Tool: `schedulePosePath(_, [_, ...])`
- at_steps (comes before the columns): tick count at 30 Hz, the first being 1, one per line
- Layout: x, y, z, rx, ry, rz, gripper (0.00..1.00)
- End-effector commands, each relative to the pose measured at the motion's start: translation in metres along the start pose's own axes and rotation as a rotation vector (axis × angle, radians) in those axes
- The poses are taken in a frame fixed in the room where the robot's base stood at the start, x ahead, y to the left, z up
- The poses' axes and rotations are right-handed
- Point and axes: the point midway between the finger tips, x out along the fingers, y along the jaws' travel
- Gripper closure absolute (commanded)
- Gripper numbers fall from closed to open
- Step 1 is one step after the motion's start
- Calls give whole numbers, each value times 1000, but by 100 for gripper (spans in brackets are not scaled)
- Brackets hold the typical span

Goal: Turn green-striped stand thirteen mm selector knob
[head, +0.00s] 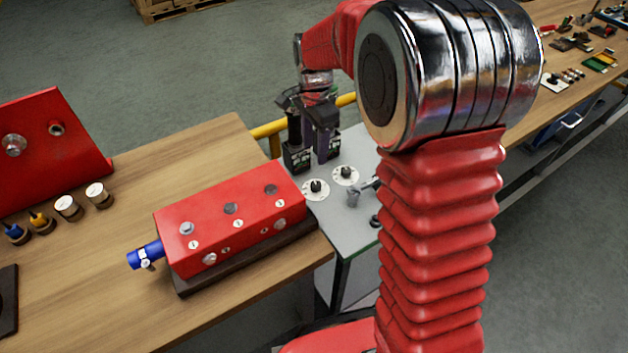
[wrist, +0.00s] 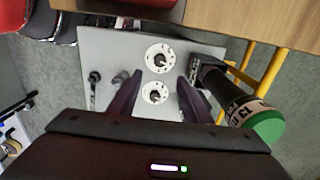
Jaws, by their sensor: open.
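Two white dials with black knobs sit on a grey table (head: 345,215). One dial (head: 316,188) is nearer the red block and also shows in the wrist view (wrist: 160,58). The other dial (head: 345,175) is farther right and shows lower in the wrist view (wrist: 155,93). A black stand with a green end and a white band reading 13 (wrist: 262,122) is at the wrist view's right. I cannot tell which knob belongs to it. My gripper (wrist: 154,84) is open and empty, pointing down, with its fingers either side of the lower dial in the wrist view, apparently above it.
A red block (head: 235,212) with buttons and a blue end stands on the wooden bench left of the grey table. A black lever (wrist: 93,90) is on the grey table's left in the wrist view. A yellow rail (head: 268,130) runs behind the table.

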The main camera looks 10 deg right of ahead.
Motion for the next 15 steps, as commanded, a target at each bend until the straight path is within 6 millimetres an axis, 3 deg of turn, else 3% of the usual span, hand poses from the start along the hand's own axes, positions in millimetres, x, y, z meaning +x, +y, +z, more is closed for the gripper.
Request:
schedulePosePath(8, [8,0,0,-1,0,0,56])
schedulePosePath(15, [38,0,0,-2,-1,2,56])
